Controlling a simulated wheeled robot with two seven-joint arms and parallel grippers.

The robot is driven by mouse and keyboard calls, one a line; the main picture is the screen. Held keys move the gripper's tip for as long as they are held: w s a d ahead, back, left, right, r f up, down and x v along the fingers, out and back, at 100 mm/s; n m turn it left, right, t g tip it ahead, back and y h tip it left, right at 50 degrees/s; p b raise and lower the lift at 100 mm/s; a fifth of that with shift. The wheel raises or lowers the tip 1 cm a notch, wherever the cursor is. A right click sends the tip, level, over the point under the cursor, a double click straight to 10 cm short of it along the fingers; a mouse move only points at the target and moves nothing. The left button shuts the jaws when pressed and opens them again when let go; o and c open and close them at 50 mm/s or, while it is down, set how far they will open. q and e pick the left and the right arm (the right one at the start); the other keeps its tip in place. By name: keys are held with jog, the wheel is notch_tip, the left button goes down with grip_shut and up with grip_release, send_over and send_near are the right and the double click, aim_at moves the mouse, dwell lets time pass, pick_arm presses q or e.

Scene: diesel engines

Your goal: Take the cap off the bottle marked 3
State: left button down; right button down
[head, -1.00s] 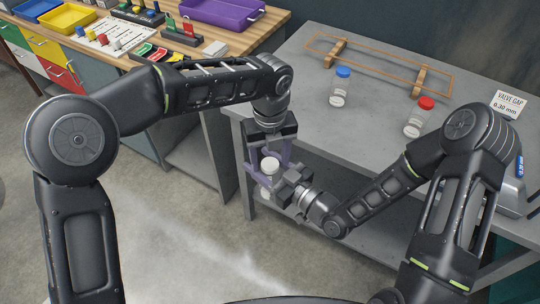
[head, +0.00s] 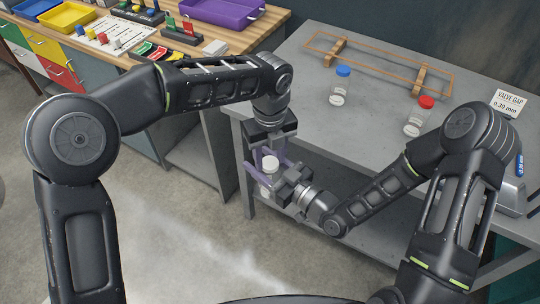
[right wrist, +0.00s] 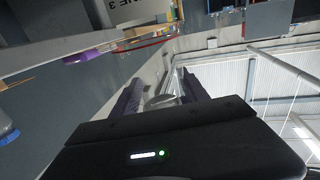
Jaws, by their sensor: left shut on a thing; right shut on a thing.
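A small clear bottle (head: 267,181) with a white cap (head: 270,163) is held upright in the air in front of the grey table. The cap sits on top of it. My left gripper (head: 268,160) reaches down from above, its purple fingers shut around the bottle. My right gripper (head: 272,180) comes in from the right, its fingers shut on the same bottle; which part each one grips is hard to tell. No number is readable on the bottle.
On the grey table (head: 300,75) stand a blue-capped bottle (head: 341,86) and a red-capped bottle (head: 419,116). Behind them is an orange rack (head: 375,62). A valve gap sign (head: 508,104) is at right. The wooden bench (head: 255,32) holds bins.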

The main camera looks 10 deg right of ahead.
pick_arm(q)
jog(key=n, duration=0.4)
jog(key=shift+n, duration=0.4)
jog(key=n, duration=0.8)
jog(key=shift+r, duration=0.1)
jog(key=n, duration=0.5)
jog(key=shift+n, duration=0.4)
jog(key=n, duration=0.5)
jog(key=shift+n, duration=0.3)
jog(key=n, duration=1.4)
